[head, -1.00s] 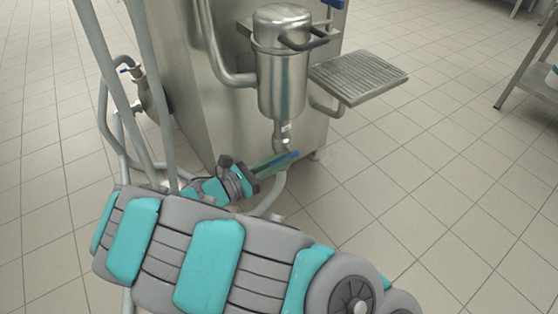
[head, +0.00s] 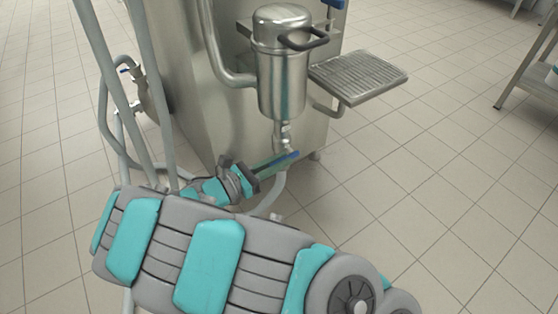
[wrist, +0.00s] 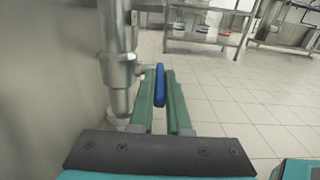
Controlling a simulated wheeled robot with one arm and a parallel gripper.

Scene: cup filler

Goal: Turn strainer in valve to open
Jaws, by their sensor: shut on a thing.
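The steel strainer (head: 283,70) stands upright at the side of the machine in the head view, with a dark handle near its lid. Its inlet valve (head: 285,137) hangs beneath it and also shows in the wrist view (wrist: 120,75). The blue valve lever (wrist: 160,86) sits between the two green fingers of my gripper (wrist: 162,78). My gripper is shut on the lever. The valve's inside is hidden.
The steel machine cabinet (head: 185,70) stands close on the left of the valve. A drip tray (head: 358,76) juts out to the right. Grey hoses run at the left. A steel rack (head: 535,75) stands far right. The tiled floor between is clear.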

